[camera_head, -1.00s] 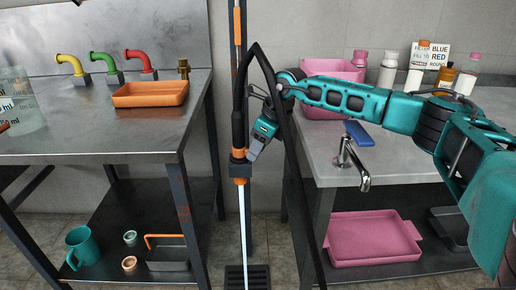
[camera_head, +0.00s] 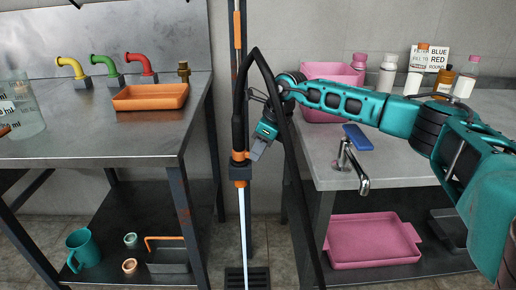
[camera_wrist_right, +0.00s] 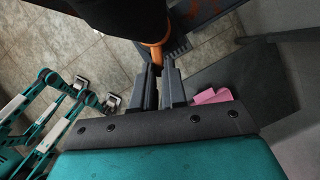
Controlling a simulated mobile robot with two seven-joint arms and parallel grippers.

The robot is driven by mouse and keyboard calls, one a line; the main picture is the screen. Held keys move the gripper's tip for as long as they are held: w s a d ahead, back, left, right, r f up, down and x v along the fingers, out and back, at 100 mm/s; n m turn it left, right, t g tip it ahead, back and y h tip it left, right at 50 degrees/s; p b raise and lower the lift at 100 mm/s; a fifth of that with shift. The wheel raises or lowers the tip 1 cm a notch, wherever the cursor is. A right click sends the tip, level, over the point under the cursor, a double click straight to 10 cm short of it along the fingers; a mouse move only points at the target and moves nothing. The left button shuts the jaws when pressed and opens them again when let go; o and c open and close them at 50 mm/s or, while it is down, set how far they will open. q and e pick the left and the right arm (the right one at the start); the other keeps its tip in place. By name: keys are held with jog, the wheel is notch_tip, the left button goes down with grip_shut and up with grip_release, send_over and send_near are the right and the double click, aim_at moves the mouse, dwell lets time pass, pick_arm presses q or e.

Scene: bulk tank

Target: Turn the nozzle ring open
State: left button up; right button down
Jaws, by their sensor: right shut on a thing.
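A black hose lance (camera_head: 238,125) hangs upright between the two benches. Near its lower end is the orange nozzle ring (camera_head: 239,156), above a dark block and a second orange band. A straight white line like a jet (camera_head: 243,225) runs down from the nozzle to the floor grate. My right gripper (camera_head: 256,150) reaches in from the right beside the ring. In the right wrist view my right gripper's fingers (camera_wrist_right: 161,85) are close together at an orange part (camera_wrist_right: 154,52) under the black hose body. The fingers partly hide their contact. My left gripper is out of view.
A dark floor grate (camera_head: 246,279) lies below the lance. The left bench (camera_head: 90,145) holds an orange tray (camera_head: 150,97) and colored pipes. The right bench (camera_head: 325,170) holds a pink tub, bottles and a tap (camera_head: 350,165). A black hose loop (camera_head: 290,130) hangs before my right arm.

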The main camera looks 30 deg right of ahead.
jog(key=shift+d, duration=0.1)
jog(key=c, duration=1.2)
grip_release()
jog(key=shift+o, duration=0.2)
jog(key=p+v, duration=0.3)
jog(key=v, duration=1)
jog(key=shift+w+d, duration=0.1)
